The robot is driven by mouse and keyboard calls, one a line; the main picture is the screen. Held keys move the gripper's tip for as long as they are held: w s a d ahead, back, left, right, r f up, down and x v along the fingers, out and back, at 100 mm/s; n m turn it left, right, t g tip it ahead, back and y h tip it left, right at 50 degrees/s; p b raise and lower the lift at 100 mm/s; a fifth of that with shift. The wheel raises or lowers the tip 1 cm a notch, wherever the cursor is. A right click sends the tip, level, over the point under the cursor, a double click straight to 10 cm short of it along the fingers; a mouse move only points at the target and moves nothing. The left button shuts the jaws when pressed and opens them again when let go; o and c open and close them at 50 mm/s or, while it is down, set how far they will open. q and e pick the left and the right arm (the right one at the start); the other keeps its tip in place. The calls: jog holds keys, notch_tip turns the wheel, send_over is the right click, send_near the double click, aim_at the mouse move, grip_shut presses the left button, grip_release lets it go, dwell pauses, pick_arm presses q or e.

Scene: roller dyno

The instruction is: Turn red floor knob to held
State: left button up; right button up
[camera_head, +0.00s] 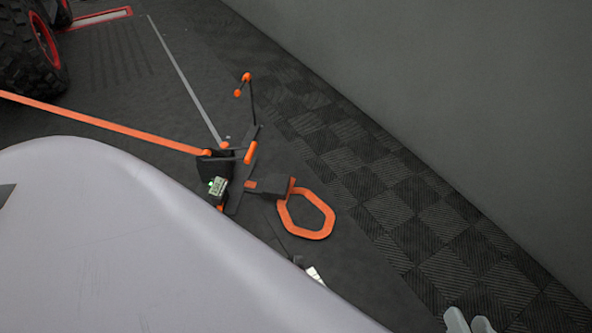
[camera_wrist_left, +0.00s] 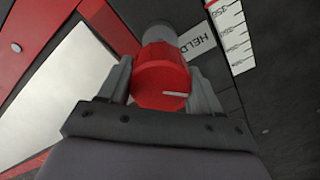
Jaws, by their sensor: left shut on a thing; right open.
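The red knob (camera_wrist_left: 162,78) is round and sits at the centre of the left wrist view. It carries a short white line that points toward the right. My left gripper (camera_wrist_left: 163,84) has a grey finger on each side of the knob and is shut on it. In the head view I cannot make out the knob or my left gripper. My right gripper (camera_head: 470,322) shows only its pale fingertips at the bottom right edge, open and empty.
An orange strap (camera_head: 105,122) runs to a black floor device (camera_head: 240,180) with an orange ring handle (camera_head: 306,215). A black tyre (camera_head: 30,50) is at top left. A grey wall (camera_head: 440,80) bounds the right. A white scale (camera_wrist_left: 232,35) stands near the label.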

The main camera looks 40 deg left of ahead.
dwell(0.4)
pick_arm(q)
jog(key=o, duration=1.1)
jog(key=shift+c, duration=0.2)
pick_arm(e)
jog(key=shift+r, duration=0.1)
pick_arm(q)
jog(key=shift+r, duration=0.15)
pick_arm(e)
jog(key=shift+r, duration=0.1)
pick_arm(q)
jog(key=shift+r+p, duration=0.3)
jog(key=shift+p, duration=0.15)
notch_tip(320, 180, up, 5)
jog(key=p, duration=0.4)
jog(key=shift+f+p, duration=0.1)
jog(key=shift+p, duration=0.2)
jog(key=shift+r+p, duration=0.65)
jog(key=shift+r, duration=0.05)
pick_arm(e)
jog(key=d+h, duration=0.1)
jog(key=s+d+h, duration=0.1)
jog(key=d, duration=0.1)
jog(key=d+r+n+h, duration=0.1)
jog(key=d, duration=0.1)
jog(key=shift+s+d, duration=0.1)
jog(key=shift+s, duration=0.2)
